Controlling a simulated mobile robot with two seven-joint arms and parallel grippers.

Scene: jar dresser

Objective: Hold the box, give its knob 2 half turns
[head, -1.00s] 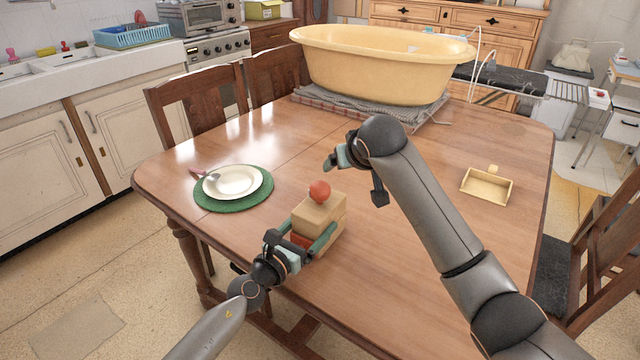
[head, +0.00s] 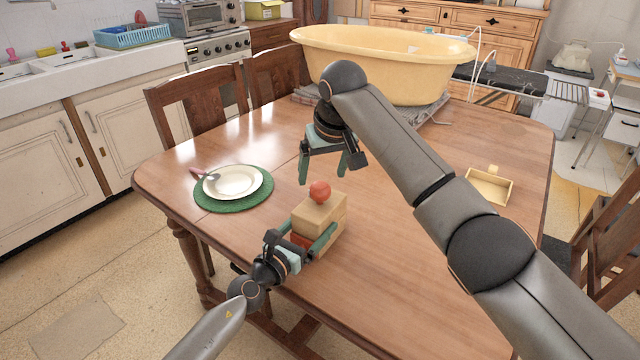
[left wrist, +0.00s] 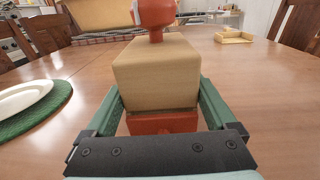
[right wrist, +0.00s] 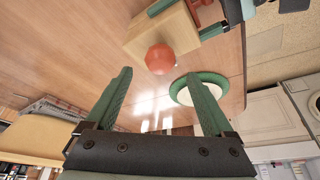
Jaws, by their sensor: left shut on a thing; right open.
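The box (head: 327,215) is light wood with a reddish-orange part low on the side facing my left gripper. A round orange-red knob (head: 320,191) stands on its top. My left gripper (head: 311,240) is shut on the box near the table's front edge, one finger on each side; the left wrist view shows the box (left wrist: 157,75) between the fingers. My right gripper (head: 325,170) is open and empty, fingers pointing down, above and just behind the knob. In the right wrist view the knob (right wrist: 160,58) is beyond the fingertips, not between them.
A white plate (head: 232,181) lies on a green round mat (head: 203,201) left of the box. A small open wooden tray (head: 489,190) lies at the right. A large yellow tub (head: 380,65) stands at the back. The table between box and tray is clear.

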